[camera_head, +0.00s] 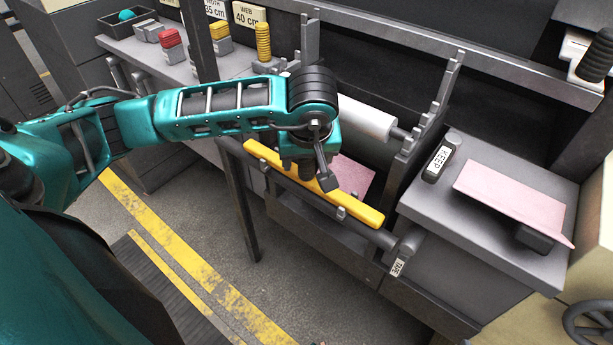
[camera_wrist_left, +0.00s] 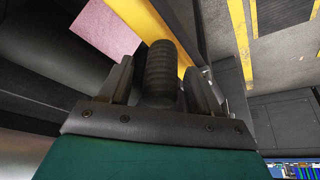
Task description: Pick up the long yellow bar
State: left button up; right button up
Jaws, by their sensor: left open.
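The long yellow bar (camera_head: 360,208) lies slantwise along the front of the dark machine frame, resting near a grey rail. My left gripper (camera_head: 325,182) points down at the middle of the bar and hides part of it. In the left wrist view, the bar (camera_wrist_left: 168,28) runs behind the fingers of my left gripper (camera_wrist_left: 160,70), which stand apart. Whether the bar lies between the fingers cannot be told. My right gripper is not in view.
A white roll (camera_head: 365,118) lies behind the bar, with pink felt (camera_head: 352,175) beneath. On the right, a grey table (camera_head: 470,225) bears a KEEP block (camera_head: 437,163) and a pink sheet (camera_head: 515,200). The floor with yellow stripes (camera_head: 185,255) is free in front.

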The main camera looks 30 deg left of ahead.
pick_arm(q)
jog(key=shift+f, duration=0.15)
grip_shut()
dwell(0.5)
